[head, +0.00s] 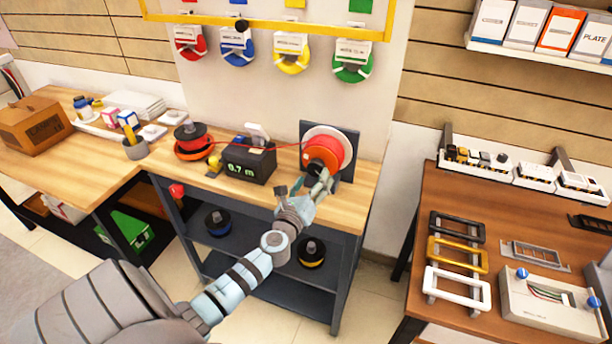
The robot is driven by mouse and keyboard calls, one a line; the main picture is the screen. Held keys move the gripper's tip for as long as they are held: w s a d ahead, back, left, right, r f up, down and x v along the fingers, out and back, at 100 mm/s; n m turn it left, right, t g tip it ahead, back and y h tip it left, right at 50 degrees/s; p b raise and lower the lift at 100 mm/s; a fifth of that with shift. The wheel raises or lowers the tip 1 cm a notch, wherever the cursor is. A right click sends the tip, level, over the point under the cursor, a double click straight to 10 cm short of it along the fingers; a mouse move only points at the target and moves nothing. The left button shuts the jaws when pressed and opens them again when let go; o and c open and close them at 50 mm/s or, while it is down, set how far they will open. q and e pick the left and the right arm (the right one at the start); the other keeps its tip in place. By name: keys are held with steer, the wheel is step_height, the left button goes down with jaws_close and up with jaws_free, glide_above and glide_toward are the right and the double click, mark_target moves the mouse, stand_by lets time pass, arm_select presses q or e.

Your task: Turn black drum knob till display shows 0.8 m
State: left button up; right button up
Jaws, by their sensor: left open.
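A red drum (324,151) with a white flange (346,145) is mounted on a dark upright plate (353,130) at the back of the bench. A red cable runs left from it to a black meter box (249,161), whose green display (240,169) reads 0.7 m. My left gripper (320,182) is open at the lower front of the drum. I cannot tell whether it touches the drum. My right gripper is out of view.
A red spool (190,138) stands left of the meter on the wooden bench (215,187). Blue (217,222) and yellow-black (312,253) spools lie on the shelf below. Coloured cable coils (292,56) hang above. A brown table (503,217) with frames and panels stands at the right.

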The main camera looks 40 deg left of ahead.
arm_select(q)
steer(key=v, duration=0.9)
